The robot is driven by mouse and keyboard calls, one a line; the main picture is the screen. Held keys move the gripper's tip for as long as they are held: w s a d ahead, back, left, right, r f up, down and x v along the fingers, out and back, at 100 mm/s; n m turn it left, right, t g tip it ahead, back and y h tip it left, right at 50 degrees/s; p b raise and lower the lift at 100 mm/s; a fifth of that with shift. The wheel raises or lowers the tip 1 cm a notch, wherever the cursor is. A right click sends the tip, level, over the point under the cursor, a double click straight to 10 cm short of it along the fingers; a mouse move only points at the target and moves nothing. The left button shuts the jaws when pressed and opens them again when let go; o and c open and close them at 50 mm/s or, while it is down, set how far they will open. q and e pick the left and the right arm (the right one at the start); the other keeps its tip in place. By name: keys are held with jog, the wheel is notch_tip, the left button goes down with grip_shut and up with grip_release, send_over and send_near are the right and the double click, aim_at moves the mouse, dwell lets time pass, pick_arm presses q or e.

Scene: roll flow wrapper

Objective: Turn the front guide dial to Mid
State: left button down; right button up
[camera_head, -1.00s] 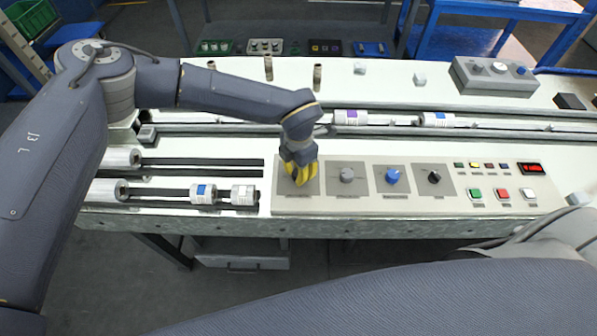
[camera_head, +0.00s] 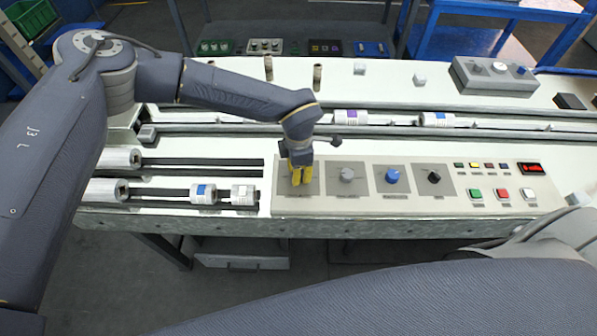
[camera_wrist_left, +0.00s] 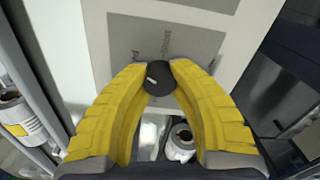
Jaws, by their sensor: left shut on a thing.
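My left gripper (camera_head: 301,176) is at the leftmost dial plate on the control panel, its yellow fingers pointing down. In the left wrist view the gripper (camera_wrist_left: 160,80) is shut on a round black dial (camera_wrist_left: 160,86), one fingertip on each side. A short white mark shows on the dial's top, near the left fingertip. The grey plate (camera_wrist_left: 190,42) around it bears printed words, upside down and too blurred to read surely. In the head view my fingers mostly hide this dial. My right gripper is out of view; my right arm crosses the bottom.
The panel (camera_head: 420,204) carries a grey knob (camera_head: 347,174), a blue knob (camera_head: 392,176), a black knob (camera_head: 434,177), coloured buttons and a red display (camera_head: 530,168). White rolls (camera_head: 203,194) lie on rails left of it. A rail with wrapped rolls (camera_head: 351,117) runs behind.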

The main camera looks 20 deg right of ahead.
pick_arm(q)
jog(key=c, duration=1)
grip_release()
jog(key=shift+r, duration=0.15)
notch_tip(320, 180, up, 12)
jog(key=shift+s+f, duration=0.1)
jog(key=shift+f, duration=0.1)
